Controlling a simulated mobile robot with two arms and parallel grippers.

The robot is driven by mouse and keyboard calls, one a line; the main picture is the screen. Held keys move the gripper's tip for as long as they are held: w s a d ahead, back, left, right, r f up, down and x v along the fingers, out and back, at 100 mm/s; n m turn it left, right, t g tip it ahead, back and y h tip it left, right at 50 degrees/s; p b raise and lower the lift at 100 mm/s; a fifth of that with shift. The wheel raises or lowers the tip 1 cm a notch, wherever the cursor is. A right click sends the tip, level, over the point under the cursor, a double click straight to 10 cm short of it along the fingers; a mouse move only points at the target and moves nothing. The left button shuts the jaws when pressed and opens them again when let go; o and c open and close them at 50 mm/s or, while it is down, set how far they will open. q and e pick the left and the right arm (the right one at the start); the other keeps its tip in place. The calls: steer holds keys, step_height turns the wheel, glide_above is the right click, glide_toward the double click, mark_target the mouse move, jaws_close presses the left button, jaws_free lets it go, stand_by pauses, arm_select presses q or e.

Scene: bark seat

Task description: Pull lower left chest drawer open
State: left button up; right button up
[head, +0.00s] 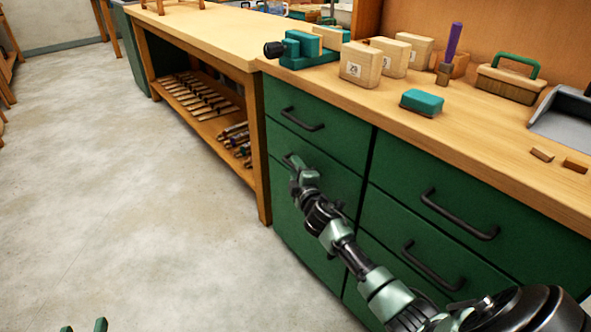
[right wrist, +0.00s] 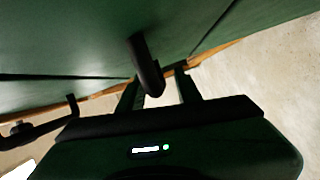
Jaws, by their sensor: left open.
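The chest is green with a wooden top. Its lower left drawer (head: 290,210) sits below the upper left drawer (head: 325,145), and its front looks flush with the chest. My right arm reaches in from the lower right, and my right gripper (head: 292,163) is at this drawer's handle, mostly hiding it in the head view. In the right wrist view the dark handle (right wrist: 147,65) runs between the two fingers of my right gripper (right wrist: 160,88), with a gap beside the right-hand finger. My left gripper (head: 84,325) is open and empty over the floor at the bottom left.
Right-hand drawers with dark handles (head: 460,215) lie beside my right arm. A workbench (head: 200,35) with a loaded lower shelf (head: 200,98) adjoins the chest. The floor (head: 130,190) in front is clear.

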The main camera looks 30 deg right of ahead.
jaws_close()
steer(key=shift+f, duration=0.1)
stand_by(1.2)
